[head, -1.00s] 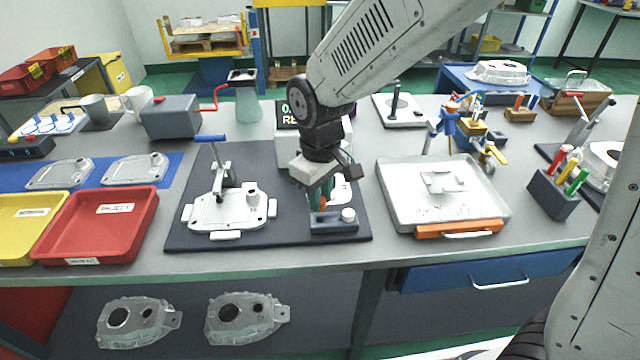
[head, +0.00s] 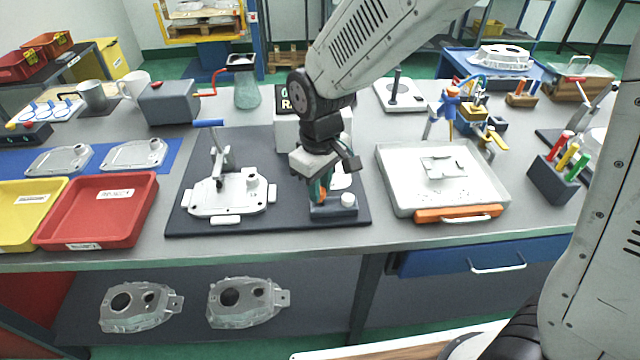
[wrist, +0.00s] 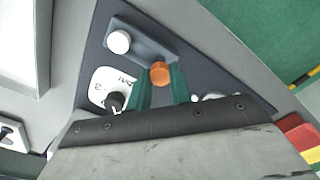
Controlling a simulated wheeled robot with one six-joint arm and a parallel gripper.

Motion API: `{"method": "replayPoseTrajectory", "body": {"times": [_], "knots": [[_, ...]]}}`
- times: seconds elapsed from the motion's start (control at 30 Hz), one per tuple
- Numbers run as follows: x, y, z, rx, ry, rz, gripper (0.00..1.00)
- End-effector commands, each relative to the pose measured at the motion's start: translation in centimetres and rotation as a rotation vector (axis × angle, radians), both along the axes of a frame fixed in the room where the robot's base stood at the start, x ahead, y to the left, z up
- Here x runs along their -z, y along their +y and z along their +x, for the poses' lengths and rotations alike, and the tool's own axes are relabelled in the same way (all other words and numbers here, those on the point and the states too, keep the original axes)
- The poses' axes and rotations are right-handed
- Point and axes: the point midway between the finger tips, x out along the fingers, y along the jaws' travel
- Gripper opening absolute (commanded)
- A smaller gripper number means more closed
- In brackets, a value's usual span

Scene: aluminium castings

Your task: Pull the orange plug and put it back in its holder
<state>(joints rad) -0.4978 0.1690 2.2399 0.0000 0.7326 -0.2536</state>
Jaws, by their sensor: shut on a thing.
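The orange plug (wrist: 160,74) is between the green fingers of my gripper (wrist: 161,84) in the wrist view, and the fingers are shut on it. In the head view my gripper (head: 319,190) points down over the small grey holder block (head: 334,210) at the front of the dark mat. The holder also shows in the wrist view (wrist: 143,42), with a white round plug on it. The orange plug is right at the holder's edge in the wrist view; I cannot tell whether it sits in a hole. A white casting (head: 230,196) lies left of my gripper under a blue-handled clamp.
A grey box with a display (head: 284,130) stands behind my gripper. A red tray (head: 97,212) and a yellow tray (head: 28,205) are at the left.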

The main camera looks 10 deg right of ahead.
Motion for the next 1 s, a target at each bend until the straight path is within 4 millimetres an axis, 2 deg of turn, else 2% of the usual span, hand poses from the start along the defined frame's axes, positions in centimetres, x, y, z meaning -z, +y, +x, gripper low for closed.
{"method": "replayPoseTrajectory", "body": {"times": [0.7, 1.0], "knots": [[0.02, 0.01, -0.01, 0.0, 0.0, 0.0, 0.0], [0.63, 0.0, 0.0, 0.0, 0.0, 0.0, 0.0]]}}
